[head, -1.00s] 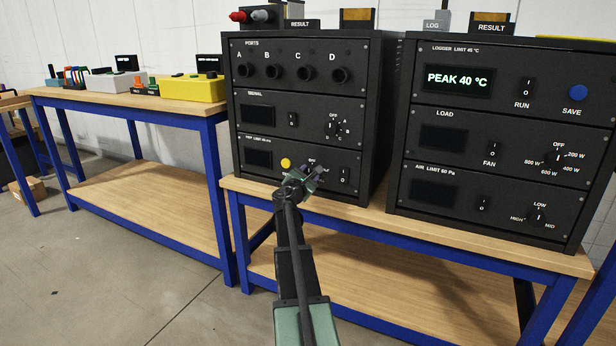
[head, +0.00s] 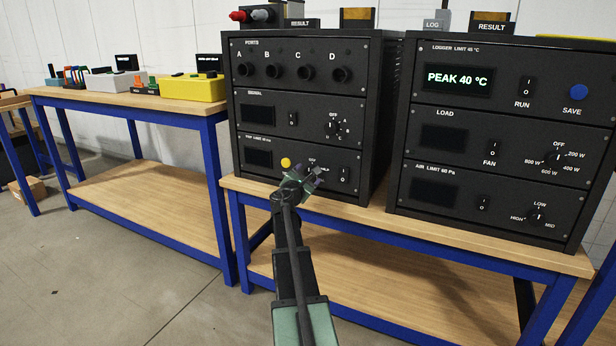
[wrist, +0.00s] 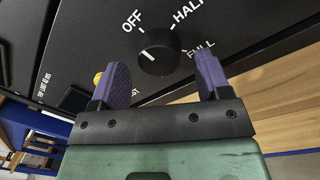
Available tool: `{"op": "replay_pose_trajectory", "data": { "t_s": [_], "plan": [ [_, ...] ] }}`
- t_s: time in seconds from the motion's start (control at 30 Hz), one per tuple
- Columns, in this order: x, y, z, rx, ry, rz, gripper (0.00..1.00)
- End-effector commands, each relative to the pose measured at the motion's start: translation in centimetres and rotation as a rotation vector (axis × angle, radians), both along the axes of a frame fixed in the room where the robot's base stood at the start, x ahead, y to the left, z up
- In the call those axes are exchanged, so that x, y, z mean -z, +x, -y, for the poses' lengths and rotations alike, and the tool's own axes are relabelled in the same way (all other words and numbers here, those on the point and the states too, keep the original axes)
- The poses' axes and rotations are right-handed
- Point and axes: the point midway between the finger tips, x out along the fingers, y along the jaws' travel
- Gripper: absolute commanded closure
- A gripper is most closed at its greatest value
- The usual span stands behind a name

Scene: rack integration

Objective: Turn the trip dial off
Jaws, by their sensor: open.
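The trip dial (wrist: 160,52) is a round black knob on the dark trip panel, with OFF, HALF and FULL lettered around it and a partly hidden label at lower left. Its white pointer mark slants to the upper left, on the OFF side; I cannot tell whether it lines up with OFF. My gripper (wrist: 160,82) is open and empty, its two purple fingers spread left and right just in front of the dial. No contact shows. In the head view, my gripper (head: 316,178) is at the lower panel of the left rack and covers most of the dial.
A yellow button (head: 286,162) sits left of the dial and a rocker switch (head: 343,175) to its right. The signal dial (head: 333,127) is above. The wooden bench top (head: 400,213) runs below the rack. A second rack (head: 500,140) stands at right.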

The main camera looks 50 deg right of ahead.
Motion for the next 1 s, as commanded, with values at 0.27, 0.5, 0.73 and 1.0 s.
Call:
{"op": "replay_pose_trajectory", "data": {
  "t_s": [0.27, 0.5, 0.73, 1.0],
  "plan": [
    [0.4, -1.9, -6.7, -0.001, 0.000, 0.000, 0.30],
    [0.4, -2.3, -9.3, 0.000, 0.000, 0.000, 0.30],
    [0.4, -2.3, -9.2, 0.001, 0.000, -0.001, 0.30],
    [1.8, -4.7, -9.1, 0.121, 0.124, 0.260, 0.30]
  ]
}}
